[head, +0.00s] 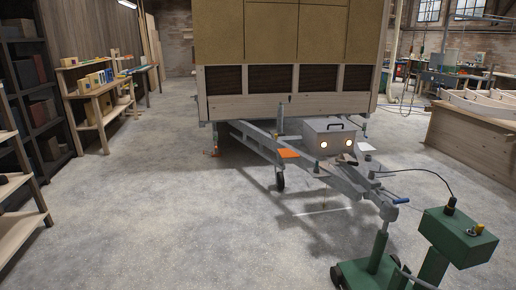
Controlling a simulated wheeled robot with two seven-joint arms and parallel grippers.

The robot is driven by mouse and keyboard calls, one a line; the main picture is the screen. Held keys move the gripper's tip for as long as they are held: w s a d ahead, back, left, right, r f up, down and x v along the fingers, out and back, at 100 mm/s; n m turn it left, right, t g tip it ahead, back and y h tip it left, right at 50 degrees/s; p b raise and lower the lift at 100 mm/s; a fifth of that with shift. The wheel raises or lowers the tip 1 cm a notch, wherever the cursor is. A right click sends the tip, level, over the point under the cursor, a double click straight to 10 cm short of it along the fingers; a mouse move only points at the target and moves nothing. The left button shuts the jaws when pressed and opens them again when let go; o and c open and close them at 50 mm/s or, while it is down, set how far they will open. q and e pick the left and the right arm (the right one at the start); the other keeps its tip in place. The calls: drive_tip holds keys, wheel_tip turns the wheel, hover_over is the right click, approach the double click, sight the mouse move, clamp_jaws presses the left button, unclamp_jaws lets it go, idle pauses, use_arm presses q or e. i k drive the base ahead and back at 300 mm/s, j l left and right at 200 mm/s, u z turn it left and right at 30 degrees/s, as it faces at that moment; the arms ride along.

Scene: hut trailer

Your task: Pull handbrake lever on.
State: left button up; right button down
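The hut trailer (285,80) stands ahead with its drawbar (345,180) reaching toward me to the right. Small dark parts (347,159) sit on the drawbar in front of the grey box. Which of these is the handbrake lever is too small to tell. Neither of my grippers is in view.
A green wheeled unit (458,236) stands close at the right front, joined to the drawbar by a black cable (425,172). A grey box with two lit lamps (328,136) sits on the drawbar, beside an orange plate (288,153). The floor (170,215) left of the drawbar is clear.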

sight(356, 163)
drive_tip(key=i+j, duration=0.1)
drive_tip(key=i, duration=1.8)
drive_tip(key=i+j+z, duration=0.1)
drive_tip(key=i+z, duration=0.2)
drive_tip(key=i, duration=0.2)
drive_tip(key=i+j+z, duration=0.25)
drive_tip(key=i, duration=0.3)
